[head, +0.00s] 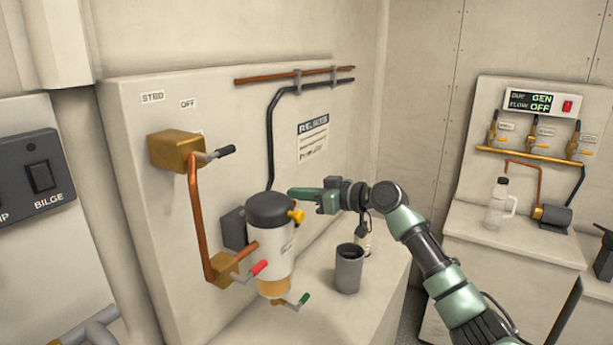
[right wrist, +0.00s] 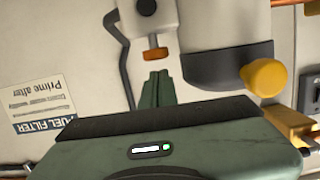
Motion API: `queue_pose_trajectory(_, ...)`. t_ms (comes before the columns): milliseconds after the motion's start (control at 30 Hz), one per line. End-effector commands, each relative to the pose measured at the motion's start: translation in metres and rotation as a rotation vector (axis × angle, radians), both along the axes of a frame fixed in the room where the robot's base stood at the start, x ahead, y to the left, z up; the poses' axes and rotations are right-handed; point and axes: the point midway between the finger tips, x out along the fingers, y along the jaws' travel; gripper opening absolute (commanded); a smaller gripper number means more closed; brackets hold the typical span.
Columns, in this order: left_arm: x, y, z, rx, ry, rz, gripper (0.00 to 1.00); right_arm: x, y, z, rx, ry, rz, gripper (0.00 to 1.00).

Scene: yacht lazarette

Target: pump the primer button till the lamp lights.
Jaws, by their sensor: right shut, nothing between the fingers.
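My right gripper (head: 297,193) comes in from the right, just above and right of the dark-capped filter (head: 270,210) on the wall unit. Its green fingers are shut and empty. In the right wrist view, which appears upside down, the fingertips (right wrist: 157,76) point toward an orange-red round knob, apparently the primer button (right wrist: 155,52), on a pale block. A small gap seems to separate them; contact cannot be told. A round grey disc on the block (right wrist: 147,7) looks unlit; I cannot tell if it is the lamp. In the head view the button is hidden. My left gripper is out of view.
A yellow knob (head: 296,215) sticks out of the filter cap, close to my fingers. A grey cup (head: 348,268) stands below my right gripper. A label (head: 313,139) is on the wall behind.

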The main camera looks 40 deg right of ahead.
Motion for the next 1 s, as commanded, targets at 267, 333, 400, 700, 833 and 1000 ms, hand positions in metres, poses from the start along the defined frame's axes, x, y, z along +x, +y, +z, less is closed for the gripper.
queue_pose_trajectory(267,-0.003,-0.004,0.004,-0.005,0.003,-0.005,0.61,0.0,0.0,-0.01,0.0,-0.001,-0.001,0.0)
queue_pose_trajectory(333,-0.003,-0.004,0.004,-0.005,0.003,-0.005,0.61,0.0,0.0,-0.01,0.0,-0.001,-0.001,0.0)
queue_pose_trajectory(400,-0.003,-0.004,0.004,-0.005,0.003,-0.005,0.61,0.0,0.0,-0.01,0.0,-0.001,-0.001,0.0)
queue_pose_trajectory(700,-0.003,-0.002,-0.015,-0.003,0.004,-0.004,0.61,0.0,0.0,-0.024,0.0,-0.001,-0.001,0.0)
queue_pose_trajectory(833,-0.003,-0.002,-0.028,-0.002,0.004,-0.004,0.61,0.0,-0.001,-0.033,-0.001,-0.001,-0.002,0.0)
queue_pose_trajectory(1000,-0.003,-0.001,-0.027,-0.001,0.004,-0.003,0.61,0.0,0.0,-0.032,-0.001,0.003,-0.001,0.0)
